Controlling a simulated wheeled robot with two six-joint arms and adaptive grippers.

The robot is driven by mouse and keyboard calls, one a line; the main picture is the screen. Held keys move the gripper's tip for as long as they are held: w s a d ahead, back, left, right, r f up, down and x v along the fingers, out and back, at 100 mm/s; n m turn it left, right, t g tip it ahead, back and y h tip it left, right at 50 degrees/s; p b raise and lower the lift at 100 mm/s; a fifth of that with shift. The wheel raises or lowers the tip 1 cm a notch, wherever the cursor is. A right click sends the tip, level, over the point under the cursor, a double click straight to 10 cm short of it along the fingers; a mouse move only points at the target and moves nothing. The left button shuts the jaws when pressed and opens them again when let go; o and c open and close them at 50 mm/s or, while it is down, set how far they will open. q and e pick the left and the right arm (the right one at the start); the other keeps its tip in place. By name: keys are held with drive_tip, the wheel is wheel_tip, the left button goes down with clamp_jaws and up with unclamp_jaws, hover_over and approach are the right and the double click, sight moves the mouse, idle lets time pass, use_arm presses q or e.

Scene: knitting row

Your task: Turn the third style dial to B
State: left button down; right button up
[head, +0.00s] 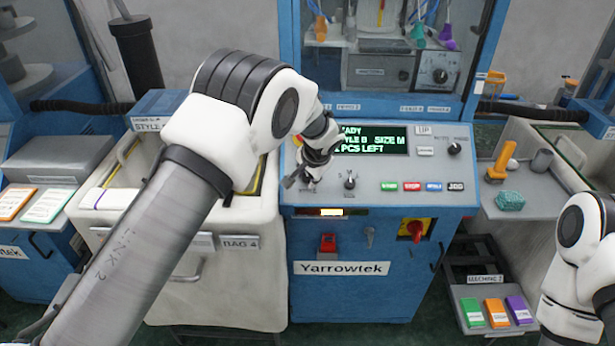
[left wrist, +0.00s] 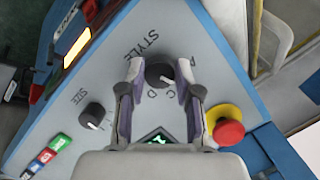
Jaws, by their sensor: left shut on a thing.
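The black style dial (left wrist: 160,74) sits on the sloped panel of the central Yarrowtek machine (head: 342,268), with the word STYLE and letters around it. My left gripper (head: 300,182) reaches down to the panel's left part. In the left wrist view its two fingers (left wrist: 156,84) are shut on the dial, one at each side. The dial's white mark points toward the lower letters; a finger hides part of the lettering. The display (head: 372,141) reads STYLE B and SIZE M, its left edge covered by my arm. My right gripper is out of view.
The size dial (head: 350,181) is right of the gripper. A red stop button (left wrist: 229,132) on a yellow base is close to one finger. Coloured buttons (head: 411,187) line the panel's right.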

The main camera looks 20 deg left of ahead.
use_arm(q)
drive_tip(key=shift+f, duration=0.15)
drive_tip(key=c, duration=0.9)
unclamp_jaws()
drive_tip(key=shift+c, duration=0.2)
drive_tip(key=shift+o, duration=0.8)
drive_tip(key=shift+w+f, duration=0.2)
drive_tip(key=shift+w, duration=0.15)
drive_tip(key=v, duration=1.2)
drive_tip(key=shift+w, duration=0.1)
drive_tip(key=shift+f, duration=0.1)
